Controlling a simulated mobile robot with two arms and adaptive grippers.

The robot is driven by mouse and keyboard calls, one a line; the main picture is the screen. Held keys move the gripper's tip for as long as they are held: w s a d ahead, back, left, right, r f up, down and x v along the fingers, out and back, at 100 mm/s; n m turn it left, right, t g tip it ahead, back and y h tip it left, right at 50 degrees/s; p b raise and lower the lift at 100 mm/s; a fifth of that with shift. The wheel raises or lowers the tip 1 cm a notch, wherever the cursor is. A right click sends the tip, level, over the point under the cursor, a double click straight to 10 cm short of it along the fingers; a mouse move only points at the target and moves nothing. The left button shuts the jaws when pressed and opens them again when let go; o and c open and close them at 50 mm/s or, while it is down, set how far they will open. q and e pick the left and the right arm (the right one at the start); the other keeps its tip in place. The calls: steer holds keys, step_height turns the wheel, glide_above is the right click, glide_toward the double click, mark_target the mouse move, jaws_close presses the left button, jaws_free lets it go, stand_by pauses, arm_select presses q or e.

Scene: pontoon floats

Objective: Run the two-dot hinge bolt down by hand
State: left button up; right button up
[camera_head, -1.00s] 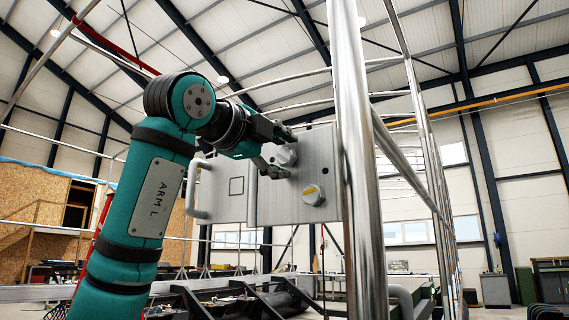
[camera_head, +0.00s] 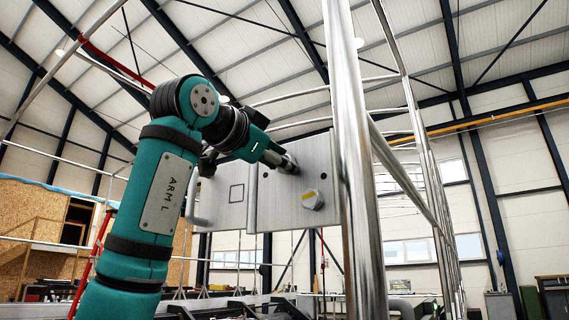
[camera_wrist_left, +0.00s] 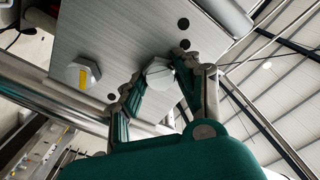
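The two-dot hinge bolt (camera_wrist_left: 158,72) is a grey hex head on a brushed metal plate (camera_wrist_left: 120,30), beside two dark dots (camera_wrist_left: 184,34). My left gripper (camera_wrist_left: 160,76) has one fingertip at each side of this head, and they look closed against it. In the head view the left gripper (camera_head: 288,164) points at the plate (camera_head: 265,205) and hides most of that bolt. A second hex bolt with a yellow mark (camera_head: 312,200) sits lower right on the plate, with one dark dot nearby; it also shows in the left wrist view (camera_wrist_left: 76,75). My right gripper is in neither view.
A thick steel post (camera_head: 357,180) stands just right of the plate, with railings (camera_head: 425,180) behind it. A bent handle (camera_head: 193,205) is at the plate's left. Dark benches and frames lie below.

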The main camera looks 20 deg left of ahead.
arm_select(q)
steer(key=shift+c, duration=1.1)
steer(key=m+p, duration=0.3)
steer(key=m, duration=0.9)
steer(key=shift+w+p, duration=0.1)
steer(key=shift+p, duration=0.25)
